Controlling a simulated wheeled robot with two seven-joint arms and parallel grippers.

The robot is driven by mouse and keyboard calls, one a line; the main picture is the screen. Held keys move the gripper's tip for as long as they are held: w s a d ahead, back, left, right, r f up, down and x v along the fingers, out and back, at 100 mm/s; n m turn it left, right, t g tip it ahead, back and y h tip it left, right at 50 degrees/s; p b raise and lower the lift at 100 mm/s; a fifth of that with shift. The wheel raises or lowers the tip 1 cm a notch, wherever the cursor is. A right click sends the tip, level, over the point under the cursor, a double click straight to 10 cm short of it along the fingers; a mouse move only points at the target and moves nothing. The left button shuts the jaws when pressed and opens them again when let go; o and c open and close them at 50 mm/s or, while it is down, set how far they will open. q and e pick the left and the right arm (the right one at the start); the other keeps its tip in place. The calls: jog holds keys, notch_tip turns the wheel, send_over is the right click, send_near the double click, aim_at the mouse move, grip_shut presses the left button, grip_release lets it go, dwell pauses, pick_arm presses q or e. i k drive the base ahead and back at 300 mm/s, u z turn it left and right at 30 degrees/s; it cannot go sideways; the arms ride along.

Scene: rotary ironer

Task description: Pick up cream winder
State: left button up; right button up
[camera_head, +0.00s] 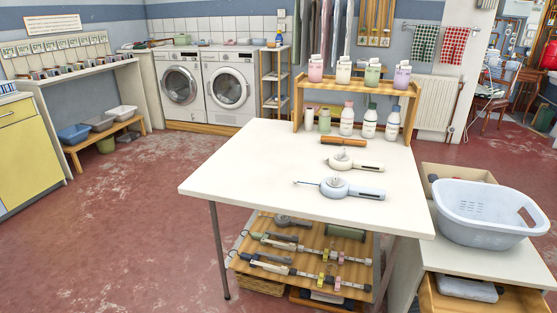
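A cream winder (345,160) lies on the white table, with a round body on the left and a handle pointing right. A similar light blue-grey winder (341,187) lies nearer the front of the table, with a thin rod sticking out to its left. The two are close together but apart. Neither of my grippers shows in the head view.
The white table (240,170) has its left half clear. Behind the cream winder lies an orange-brown handled item (343,141). A wooden rack (299,92) with several bottles stands at the back edge. A light blue basket (490,232) sits on a lower unit at right.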

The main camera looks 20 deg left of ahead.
aim_at(338, 165)
jog(key=u, duration=1.3)
jog(key=i, duration=0.5)
